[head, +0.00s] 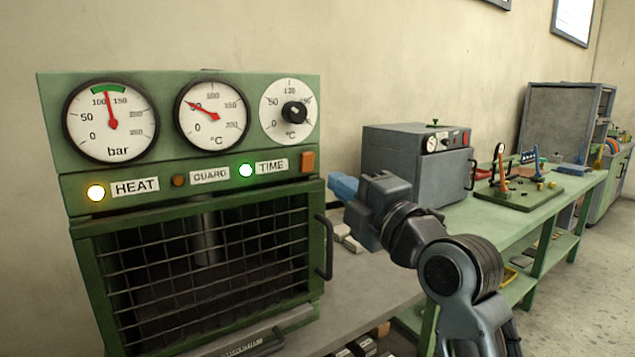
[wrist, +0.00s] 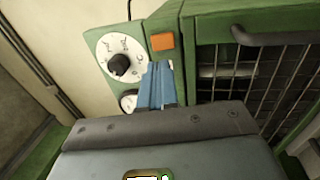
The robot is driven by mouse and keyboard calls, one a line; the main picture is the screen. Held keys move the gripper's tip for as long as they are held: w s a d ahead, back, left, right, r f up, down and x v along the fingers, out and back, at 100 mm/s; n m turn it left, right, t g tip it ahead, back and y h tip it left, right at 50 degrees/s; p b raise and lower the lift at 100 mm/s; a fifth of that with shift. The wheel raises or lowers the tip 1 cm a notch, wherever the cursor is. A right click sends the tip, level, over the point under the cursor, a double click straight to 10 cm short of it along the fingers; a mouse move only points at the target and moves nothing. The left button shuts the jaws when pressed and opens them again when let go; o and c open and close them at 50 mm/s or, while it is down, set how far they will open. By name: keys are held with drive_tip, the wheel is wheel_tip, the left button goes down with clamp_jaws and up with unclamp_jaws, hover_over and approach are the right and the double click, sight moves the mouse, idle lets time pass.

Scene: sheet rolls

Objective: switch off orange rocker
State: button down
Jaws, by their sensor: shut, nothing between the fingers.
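The orange rocker (head: 308,161) is a small upright block at the right end of the green machine's (head: 50,130) label strip, beside the TIME label. It also shows in the wrist view (wrist: 162,41), just beyond my fingertips. My gripper (head: 335,184) has blue fingers held together with nothing between them. In the head view it is to the right of and slightly below the rocker; in the wrist view its fingers (wrist: 158,68) point toward the rocker. I cannot tell which way the rocker is tipped, and contact is not clear.
The HEAT lamp (head: 96,192) glows yellow and the TIME lamp (head: 246,170) green; the GUARD lamp (head: 178,180) looks dark. A black knob (head: 294,112) sits above the rocker. A door handle (head: 325,247) sticks out below it. A grey box (head: 400,165) stands behind.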

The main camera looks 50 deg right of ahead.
sight(308, 161)
drive_tip(key=p+x, duration=0.1)
drive_tip(key=x, duration=0.5)
drive_tip(key=shift+w+r+p, duration=0.1)
drive_tip(key=shift+r+p, duration=0.05)
drive_tip(key=shift+p, duration=0.15)
drive_tip(key=shift+w+d, duration=0.2)
drive_tip(key=shift+w, duration=0.3)
